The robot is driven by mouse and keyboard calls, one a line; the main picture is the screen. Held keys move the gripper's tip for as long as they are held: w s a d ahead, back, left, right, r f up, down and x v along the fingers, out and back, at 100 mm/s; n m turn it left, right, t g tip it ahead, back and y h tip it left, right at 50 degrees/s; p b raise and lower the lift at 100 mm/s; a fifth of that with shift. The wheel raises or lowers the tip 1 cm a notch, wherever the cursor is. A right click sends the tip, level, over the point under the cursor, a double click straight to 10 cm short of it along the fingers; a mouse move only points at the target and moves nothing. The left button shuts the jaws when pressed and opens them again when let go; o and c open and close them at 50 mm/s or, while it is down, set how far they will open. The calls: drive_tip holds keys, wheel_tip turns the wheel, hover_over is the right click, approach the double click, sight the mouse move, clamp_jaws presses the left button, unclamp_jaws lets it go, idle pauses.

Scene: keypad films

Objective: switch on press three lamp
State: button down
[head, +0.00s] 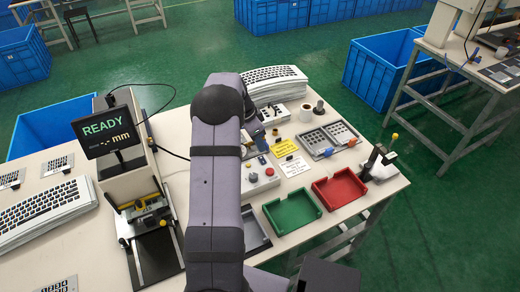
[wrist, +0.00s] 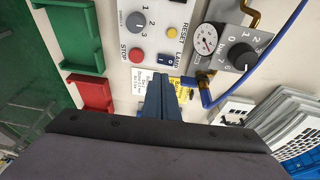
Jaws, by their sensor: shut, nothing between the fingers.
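A light control box (wrist: 150,38) is in the upper middle of the wrist view. It carries a dial marked with numbers, a red STOP button (wrist: 136,55), a yellow RESET button (wrist: 172,32) and a small dark blue switch labelled LAMP (wrist: 165,58). I cannot tell which way the switch is set. My gripper (wrist: 160,77) is shut and empty, its fingertips showing just below the lamp switch; contact cannot be told.
Beside the box is a pressure gauge (wrist: 204,40) with a black knob (wrist: 241,56) and blue hose (wrist: 262,74). Green (head: 291,212) and red (head: 340,189) trays lie to the right in the head view. A READY display (head: 103,131) stands left of my arm.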

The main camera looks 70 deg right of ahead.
wheel_tip(320, 180, up, 8)
drive_tip(key=a+b, duration=0.2)
drive_tip(key=shift+w+a+f, duration=0.25)
drive_tip(key=shift+w+a, duration=0.05)
drive_tip(key=shift+a, duration=0.1)
